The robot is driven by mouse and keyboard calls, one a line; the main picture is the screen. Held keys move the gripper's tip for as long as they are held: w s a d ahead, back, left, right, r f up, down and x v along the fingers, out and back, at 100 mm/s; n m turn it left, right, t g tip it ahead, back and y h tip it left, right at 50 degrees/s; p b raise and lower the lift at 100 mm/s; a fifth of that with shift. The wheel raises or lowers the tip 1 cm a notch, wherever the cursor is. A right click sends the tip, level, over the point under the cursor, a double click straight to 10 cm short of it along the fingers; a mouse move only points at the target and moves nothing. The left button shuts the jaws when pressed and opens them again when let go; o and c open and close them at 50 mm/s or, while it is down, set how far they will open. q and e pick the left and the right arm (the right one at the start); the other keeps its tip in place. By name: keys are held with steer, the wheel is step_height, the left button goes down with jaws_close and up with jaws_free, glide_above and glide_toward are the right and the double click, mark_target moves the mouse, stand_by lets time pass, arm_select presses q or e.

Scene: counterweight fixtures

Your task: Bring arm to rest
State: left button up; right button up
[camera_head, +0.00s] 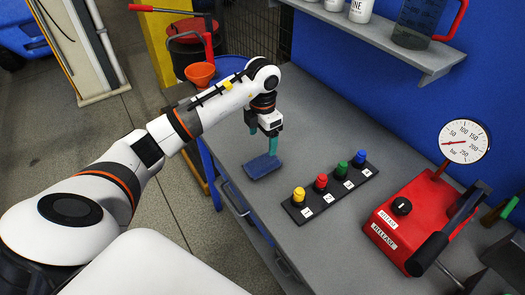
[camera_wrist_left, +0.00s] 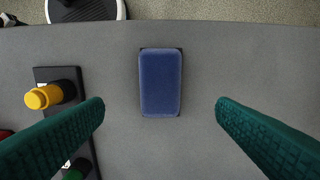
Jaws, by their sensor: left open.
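My left arm (camera_head: 200,112) reaches in from the left over the grey workbench (camera_head: 225,130). My left gripper (camera_head: 264,143) has teal fingers, points down and is open and empty. A blue block (camera_head: 262,167) lies on the bench just below and in front of the fingers. In the left wrist view the same blue block (camera_wrist_left: 160,82) shows between the spread fingers, with clear space on both sides and no contact. My right gripper is not in view.
A black strip (camera_head: 330,192) with yellow, red, green and blue knobs lies right of the block. A red pump (camera_head: 405,220) with a pressure gauge (camera_head: 464,141) stands farther right. A grey shelf (camera_head: 415,58) juts from the blue wall. An orange funnel (camera_head: 200,73) stands behind my arm.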

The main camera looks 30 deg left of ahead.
arm_select(q)
steer(key=shift+r, duration=0.9)
steer(key=shift+f, duration=0.1)
